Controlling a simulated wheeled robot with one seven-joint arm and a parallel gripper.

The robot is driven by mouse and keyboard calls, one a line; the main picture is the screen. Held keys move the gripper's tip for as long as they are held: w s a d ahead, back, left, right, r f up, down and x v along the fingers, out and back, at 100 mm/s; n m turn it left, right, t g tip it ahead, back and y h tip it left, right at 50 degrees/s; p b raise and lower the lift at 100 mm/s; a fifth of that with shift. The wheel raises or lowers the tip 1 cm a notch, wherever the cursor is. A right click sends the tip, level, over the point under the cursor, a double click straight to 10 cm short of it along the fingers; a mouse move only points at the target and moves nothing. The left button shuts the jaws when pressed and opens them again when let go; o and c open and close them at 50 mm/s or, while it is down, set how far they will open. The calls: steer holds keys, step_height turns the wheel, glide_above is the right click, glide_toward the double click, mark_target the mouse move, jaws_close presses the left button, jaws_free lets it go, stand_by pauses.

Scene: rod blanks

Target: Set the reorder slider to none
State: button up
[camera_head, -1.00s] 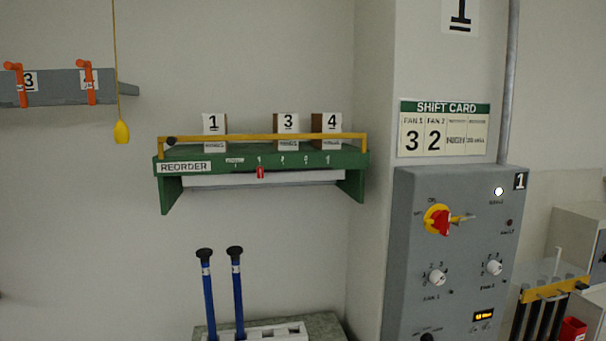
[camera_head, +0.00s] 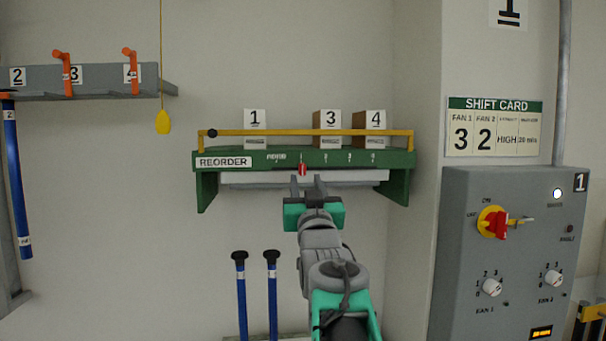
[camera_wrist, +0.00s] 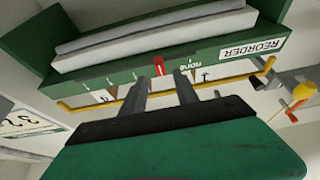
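The red reorder slider (camera_head: 302,169) sits on the front edge of the green shelf (camera_head: 346,159), at the first mark right of the "none" label (camera_head: 276,157). In the wrist view, which is turned over, the slider (camera_wrist: 159,66) is left of the "none" label (camera_wrist: 187,63). My gripper (camera_head: 306,184) is in front of and just below the slider. Its two fingers are apart and empty. In the wrist view the slider shows beyond the gap between the fingertips (camera_wrist: 159,80), and I see no contact.
Boxes marked 1 (camera_head: 255,119), 3 (camera_head: 327,120) and 4 (camera_head: 376,120) stand on the shelf behind a yellow rail (camera_head: 350,132). Blue rods (camera_head: 241,300) stand below. A grey control panel (camera_head: 510,270) is to the right. A yellow pull (camera_head: 163,122) hangs left.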

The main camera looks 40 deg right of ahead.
mark_target(303, 171)
steer(key=p+x, duration=0.1)
steer(key=x, duration=0.3)
steer(key=shift+w+d+r+p, duration=0.15)
steer(key=shift+w+p, duration=0.15)
steer(key=shift+w, duration=0.05)
steer(key=shift+c, duration=0.5)
jaws_close()
stand_by(0.5)
